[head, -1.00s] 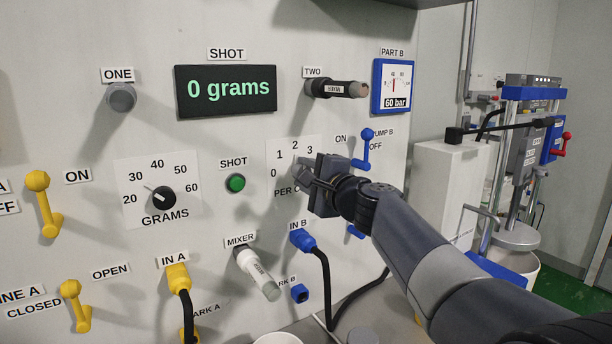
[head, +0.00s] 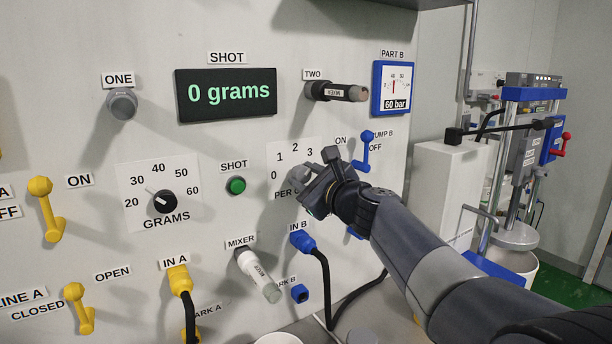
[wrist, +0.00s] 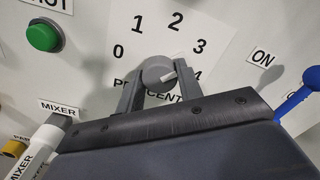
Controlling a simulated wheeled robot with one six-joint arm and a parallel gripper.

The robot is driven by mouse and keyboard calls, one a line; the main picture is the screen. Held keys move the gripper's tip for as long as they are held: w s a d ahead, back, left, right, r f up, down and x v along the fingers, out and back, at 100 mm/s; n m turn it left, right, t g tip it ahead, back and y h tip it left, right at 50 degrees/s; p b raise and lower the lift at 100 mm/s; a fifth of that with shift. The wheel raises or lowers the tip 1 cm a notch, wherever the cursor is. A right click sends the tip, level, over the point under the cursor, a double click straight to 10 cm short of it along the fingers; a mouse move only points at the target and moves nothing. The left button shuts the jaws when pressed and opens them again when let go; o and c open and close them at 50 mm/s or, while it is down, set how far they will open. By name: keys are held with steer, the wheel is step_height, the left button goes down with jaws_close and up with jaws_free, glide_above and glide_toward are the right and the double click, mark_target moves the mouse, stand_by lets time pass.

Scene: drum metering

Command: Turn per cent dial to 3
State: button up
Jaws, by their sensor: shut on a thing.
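The PER CENT dial is a grey round knob (wrist: 157,70) on a white scale plate (wrist: 160,38) marked 0 to 4 in the wrist view. Its white pointer mark points to the right, toward the side of the 3 and 4; I cannot tell the exact reading. My gripper (wrist: 158,84) is shut on the dial, with one grey finger on each side of it. In the head view the dial (head: 299,173) shows beside my gripper (head: 306,178), which partly covers the dial and its label.
The green SHOT button (head: 236,185) is left of the dial. The blue PUMP B lever (head: 364,152) stands close on the right. The IN B plug (head: 303,241) and its black hose are below. The GRAMS dial (head: 164,201) is farther left.

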stand_by(0.4)
steer(key=o, duration=1)
steer(key=shift+s, duration=0.1)
steer(key=b+v, duration=0.1)
steer(key=v, duration=0.9)
steer(key=shift+s+d, duration=0.2)
steer(key=shift+d, duration=0.05)
